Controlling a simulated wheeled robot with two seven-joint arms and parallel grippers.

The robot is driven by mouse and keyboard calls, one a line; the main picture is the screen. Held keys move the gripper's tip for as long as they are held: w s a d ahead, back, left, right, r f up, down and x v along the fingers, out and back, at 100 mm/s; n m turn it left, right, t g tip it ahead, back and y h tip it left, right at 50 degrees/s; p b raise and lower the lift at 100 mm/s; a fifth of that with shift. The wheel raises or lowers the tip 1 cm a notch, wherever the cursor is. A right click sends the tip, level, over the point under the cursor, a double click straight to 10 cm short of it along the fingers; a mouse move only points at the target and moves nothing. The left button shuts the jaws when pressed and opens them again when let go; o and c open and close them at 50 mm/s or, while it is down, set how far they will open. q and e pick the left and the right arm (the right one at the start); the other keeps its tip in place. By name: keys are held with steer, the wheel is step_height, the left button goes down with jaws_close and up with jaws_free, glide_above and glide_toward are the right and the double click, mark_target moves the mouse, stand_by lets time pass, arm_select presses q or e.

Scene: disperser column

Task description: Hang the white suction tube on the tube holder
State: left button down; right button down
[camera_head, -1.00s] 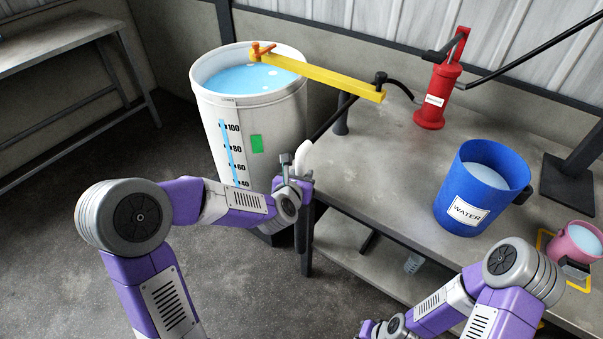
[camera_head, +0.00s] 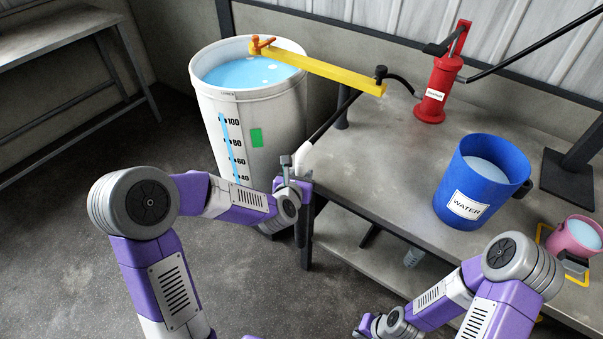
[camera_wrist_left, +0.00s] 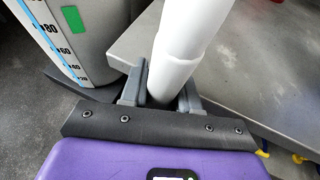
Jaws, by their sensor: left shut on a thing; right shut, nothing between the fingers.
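The white suction tube (camera_head: 302,153) is the white end of a black hose, beside the table's left corner and in front of the barrel. My left gripper (camera_head: 296,172) is shut around it. In the left wrist view the white tube (camera_wrist_left: 182,50) rises between the grey fingers (camera_wrist_left: 160,92). The tube's lower end is hidden. A yellow bar (camera_head: 325,72) with an orange fitting (camera_head: 261,45) reaches from the barrel's rim over the table; it may be the tube holder. The tube is apart from it. My right gripper (camera_head: 364,328) is shut and empty at the bottom edge.
The white barrel (camera_head: 275,115) holds blue liquid and stands left of the grey table (camera_head: 385,160). Open floor lies to the left.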

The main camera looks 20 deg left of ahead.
arm_select(q)
steer(key=shift+f, duration=0.45)
steer(key=c, duration=0.8)
jaws_free()
steer(key=shift+o, duration=0.2)
steer(key=shift+s, duration=0.1)
steer(key=p+v, duration=0.1)
steer(key=v, duration=0.6)
steer(key=shift+s, duration=0.2)
steer(key=shift+r, duration=0.1)
